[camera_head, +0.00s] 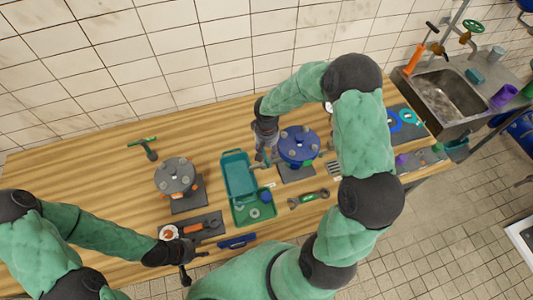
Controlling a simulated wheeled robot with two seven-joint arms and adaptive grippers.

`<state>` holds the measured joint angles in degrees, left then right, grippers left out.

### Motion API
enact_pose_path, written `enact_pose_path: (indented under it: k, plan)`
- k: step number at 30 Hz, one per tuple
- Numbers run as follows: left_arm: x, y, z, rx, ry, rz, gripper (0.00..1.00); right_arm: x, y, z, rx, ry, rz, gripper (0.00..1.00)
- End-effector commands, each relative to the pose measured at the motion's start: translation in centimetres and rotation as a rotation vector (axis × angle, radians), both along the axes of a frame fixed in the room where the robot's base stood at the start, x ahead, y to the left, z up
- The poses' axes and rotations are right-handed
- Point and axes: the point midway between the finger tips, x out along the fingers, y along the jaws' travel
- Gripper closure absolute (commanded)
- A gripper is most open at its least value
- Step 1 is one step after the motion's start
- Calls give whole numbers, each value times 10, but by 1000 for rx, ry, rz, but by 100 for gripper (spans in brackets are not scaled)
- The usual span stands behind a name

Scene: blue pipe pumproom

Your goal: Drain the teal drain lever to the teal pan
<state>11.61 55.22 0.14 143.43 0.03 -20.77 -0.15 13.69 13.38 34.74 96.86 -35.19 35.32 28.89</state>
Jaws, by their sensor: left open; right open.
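A small teal-grey part, which looks like the drain lever (264,163), sticks out from the pump's left side over the pan's right edge. My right gripper (265,153) points down at that part and is open; it hides some of it, and I cannot tell whether they touch. My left gripper (195,267) is open and empty near the bench's front edge, by a dark tray (205,220).
A wrench (309,199) and a blue tool (237,241) lie in front. A sink (447,94) is at the right. The back left bench is clear.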

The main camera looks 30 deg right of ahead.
Motion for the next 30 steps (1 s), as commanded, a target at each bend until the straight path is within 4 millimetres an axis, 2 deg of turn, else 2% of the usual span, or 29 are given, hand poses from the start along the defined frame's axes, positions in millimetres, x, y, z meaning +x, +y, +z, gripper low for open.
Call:
enact_pose_path:
  k: [3,7,19,20,24,30]
  plan:
    - [0,0,0,0,0,0,56,-1,0,-18,1,3,0,56]
    - [0,0,0,0,0,0,56,0,0,-30,0,1,0,56]
    - [0,0,0,0,0,0,56,0,0,-36,0,0,0,56]
    - [0,0,0,0,0,0,56,0,0,-36,0,0,0,62]
    - [0,0,0,0,0,0,56,0,0,-36,0,0,0,100]
    - [0,0,0,0,0,0,56,0,0,-36,0,0,2,100]
